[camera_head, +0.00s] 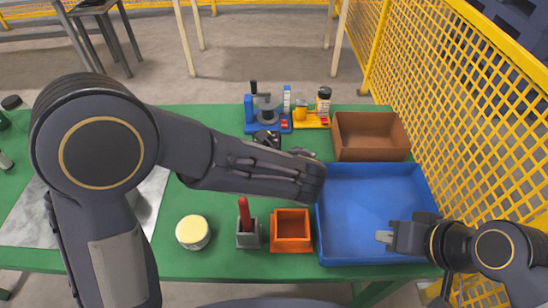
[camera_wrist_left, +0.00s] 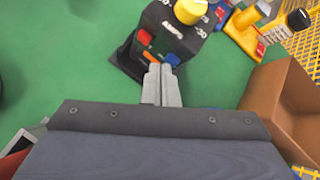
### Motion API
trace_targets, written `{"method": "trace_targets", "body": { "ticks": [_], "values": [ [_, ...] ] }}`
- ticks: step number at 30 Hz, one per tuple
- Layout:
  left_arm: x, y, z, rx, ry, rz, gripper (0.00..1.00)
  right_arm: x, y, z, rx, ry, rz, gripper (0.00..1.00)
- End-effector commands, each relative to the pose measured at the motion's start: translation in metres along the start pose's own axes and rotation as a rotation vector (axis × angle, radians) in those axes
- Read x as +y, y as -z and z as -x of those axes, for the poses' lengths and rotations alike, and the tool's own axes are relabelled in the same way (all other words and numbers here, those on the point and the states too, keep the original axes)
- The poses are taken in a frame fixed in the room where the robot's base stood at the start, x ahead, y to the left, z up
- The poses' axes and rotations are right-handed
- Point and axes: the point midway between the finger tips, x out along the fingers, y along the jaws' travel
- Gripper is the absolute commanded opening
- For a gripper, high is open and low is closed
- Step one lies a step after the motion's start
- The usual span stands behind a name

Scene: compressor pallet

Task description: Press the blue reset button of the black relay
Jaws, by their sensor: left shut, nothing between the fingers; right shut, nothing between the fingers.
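The black relay (camera_wrist_left: 172,28) stands on the green table in the left wrist view, with a yellow knob (camera_wrist_left: 190,10) on its face. In the head view my left arm partly hides the relay (camera_head: 267,138). My right gripper (camera_head: 382,237) is shut and empty over the blue tray.
The blue tray (camera_head: 330,190) and brown box (camera_head: 338,150) are at the right, near the yellow mesh fence (camera_head: 470,110). Blue (camera_head: 249,110) and yellow (camera_head: 312,119) fixtures stand behind the relay. An orange bin (camera_head: 291,247), grey holder (camera_head: 247,239) and cream-lidded jar (camera_head: 193,231) are in front.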

Motion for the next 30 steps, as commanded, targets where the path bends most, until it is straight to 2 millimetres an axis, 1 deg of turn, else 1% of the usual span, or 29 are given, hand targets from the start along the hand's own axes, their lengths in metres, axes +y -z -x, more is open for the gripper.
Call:
{"method": "trace_targets", "body": {
  "ticks": [20,30],
  "values": [
    [-0.0015,-0.0020,-0.0024,-0.001,0.000,0.002,0.00,0.0000,0.0000,-0.0001,0.000,0.000,0.000,0.00],
    [0.0041,0.0034,0.0046,0.000,0.000,0.002,0.00,0.0014,-0.0015,-0.0030,0.000,0.000,0.000,0.00]
  ]
}}
